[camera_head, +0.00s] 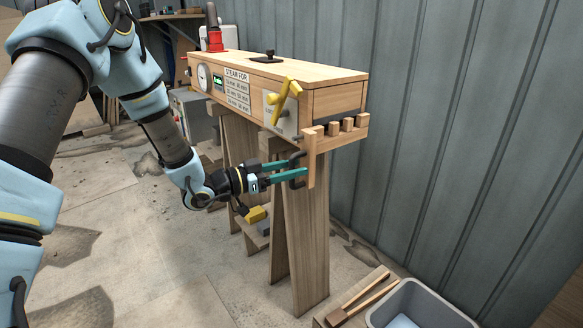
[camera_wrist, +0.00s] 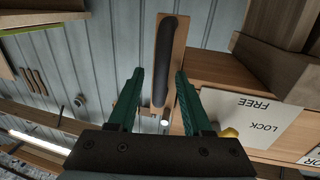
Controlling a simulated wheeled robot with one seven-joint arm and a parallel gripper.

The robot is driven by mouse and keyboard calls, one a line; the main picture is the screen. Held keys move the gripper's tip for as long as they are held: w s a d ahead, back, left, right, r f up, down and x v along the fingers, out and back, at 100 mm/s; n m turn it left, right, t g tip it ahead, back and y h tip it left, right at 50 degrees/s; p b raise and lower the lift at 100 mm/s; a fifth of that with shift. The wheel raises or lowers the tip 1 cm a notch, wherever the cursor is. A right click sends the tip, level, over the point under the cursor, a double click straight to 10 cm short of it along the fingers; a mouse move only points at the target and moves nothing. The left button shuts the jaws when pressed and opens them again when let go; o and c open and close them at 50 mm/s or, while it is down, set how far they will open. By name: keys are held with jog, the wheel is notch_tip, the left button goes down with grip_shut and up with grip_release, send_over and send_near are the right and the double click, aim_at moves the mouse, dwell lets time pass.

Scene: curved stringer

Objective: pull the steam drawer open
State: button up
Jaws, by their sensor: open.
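The steam box (camera_head: 325,75) is a long wooden chest on plank legs, labelled "STEAM FOR". At its near end a slotted wooden rack (camera_head: 340,137) and an upright wooden front board (camera_head: 312,168) show, apparently the drawer. A dark bar handle (camera_head: 297,172) is on this board; in the wrist view the handle (camera_wrist: 166,60) stands in front of the board (camera_wrist: 181,50). My gripper (camera_head: 290,170) has its teal fingers apart at the handle. In the wrist view the fingers (camera_wrist: 160,73) lie on either side of the handle; contact cannot be told.
A yellow lever (camera_head: 283,100) sits on a plate beside the drawer; the wrist view shows the plate (camera_wrist: 255,118) reading "LOCK" and "FREE". A grey tub (camera_head: 420,305) and wooden tongs (camera_head: 360,297) are at the lower right. A corrugated wall (camera_head: 460,130) stands behind.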

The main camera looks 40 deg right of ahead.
grip_shut()
dwell(0.3)
dwell(1.1)
